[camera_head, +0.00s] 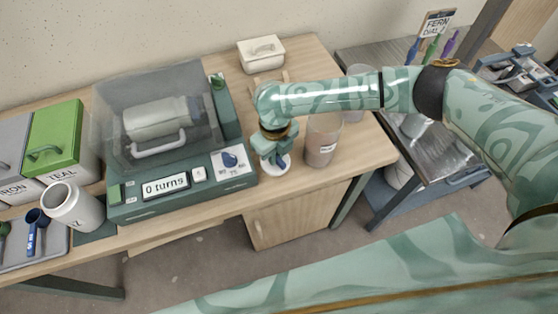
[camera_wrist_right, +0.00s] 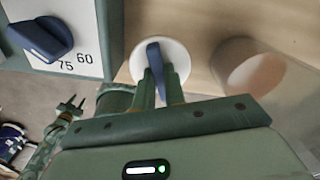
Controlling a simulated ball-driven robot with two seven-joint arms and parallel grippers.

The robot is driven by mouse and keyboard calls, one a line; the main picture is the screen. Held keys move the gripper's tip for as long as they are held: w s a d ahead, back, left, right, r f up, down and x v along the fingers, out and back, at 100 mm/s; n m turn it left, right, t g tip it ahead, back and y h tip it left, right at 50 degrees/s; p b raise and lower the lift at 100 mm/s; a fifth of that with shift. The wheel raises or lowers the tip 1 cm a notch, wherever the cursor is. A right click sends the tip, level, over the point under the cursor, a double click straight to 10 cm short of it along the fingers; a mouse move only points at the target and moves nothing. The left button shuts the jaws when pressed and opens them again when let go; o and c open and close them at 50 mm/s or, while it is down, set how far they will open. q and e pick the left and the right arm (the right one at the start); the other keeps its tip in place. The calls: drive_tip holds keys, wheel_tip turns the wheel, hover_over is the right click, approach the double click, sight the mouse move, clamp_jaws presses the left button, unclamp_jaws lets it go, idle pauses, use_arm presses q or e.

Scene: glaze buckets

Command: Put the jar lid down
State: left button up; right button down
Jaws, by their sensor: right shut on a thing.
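The jar lid is a white disc with a blue upright grip. In the head view the lid (camera_head: 281,167) is below my right gripper (camera_head: 273,152), beside the tumbler machine near the table's front edge. In the right wrist view my right gripper (camera_wrist_right: 160,88) is shut on the blue grip of the lid (camera_wrist_right: 178,58). The disc is over the wooden tabletop; I cannot tell whether it touches it. What seems to be my left gripper (camera_wrist_right: 70,104) shows small at the left of the right wrist view; its opening is unclear.
The machine (camera_head: 183,178) reads "0 turns", with a jar lying under its clear cover. A clouded beaker (camera_head: 321,142) stands just right of the lid. An open white jar (camera_head: 72,207) stands left of the machine, and a lidded white box (camera_head: 261,54) behind.

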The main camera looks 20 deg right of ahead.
sight(279, 162)
drive_tip(key=f, duration=0.2)
drive_tip(key=d+f+b, duration=0.1)
drive_tip(key=f, duration=0.1)
drive_tip(key=shift+w+d+f, duration=0.15)
drive_tip(key=shift+w+f, duration=0.05)
drive_tip(key=shift+f, duration=0.15)
drive_tip(key=shift+f, duration=0.1)
drive_tip(key=c, duration=1.5)
unclamp_jaws()
drive_tip(key=shift+o, duration=0.2)
wheel_tip(279, 162, up, 12)
drive_tip(key=p, duration=0.3)
drive_tip(key=shift+r, duration=0.2)
